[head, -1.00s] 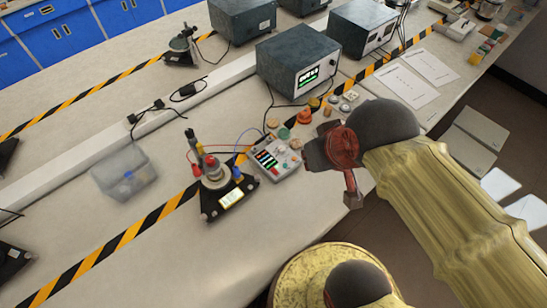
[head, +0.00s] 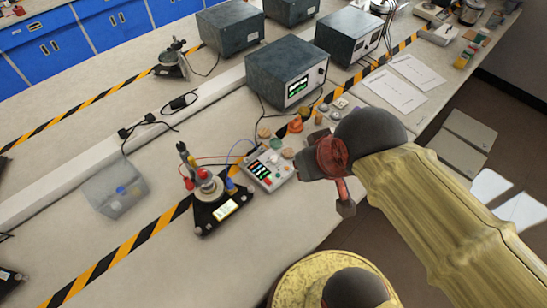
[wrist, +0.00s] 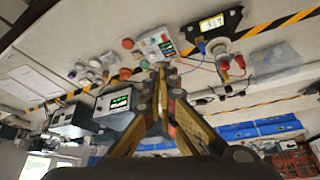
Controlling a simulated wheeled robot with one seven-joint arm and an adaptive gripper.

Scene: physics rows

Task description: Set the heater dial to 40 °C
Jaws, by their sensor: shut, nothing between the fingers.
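My gripper (head: 345,207) is shut and empty, to the right of a small white control box (head: 268,168) with red and green displays, and apart from it in the picture. In the wrist view my gripper (wrist: 161,80) points toward the bench, its fingertips just below the same box (wrist: 157,44). Left of the box stands a black-based apparatus (head: 220,207) with a lit display and a metal vessel; it also shows in the wrist view (wrist: 213,27). Wires run between the two. I cannot make out which knob is the heater dial or its setting.
Several small coloured knobs or caps (head: 296,124) lie behind the box. A grey instrument with a green display (head: 290,76) stands farther back. A clear bin (head: 115,188) is at the left.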

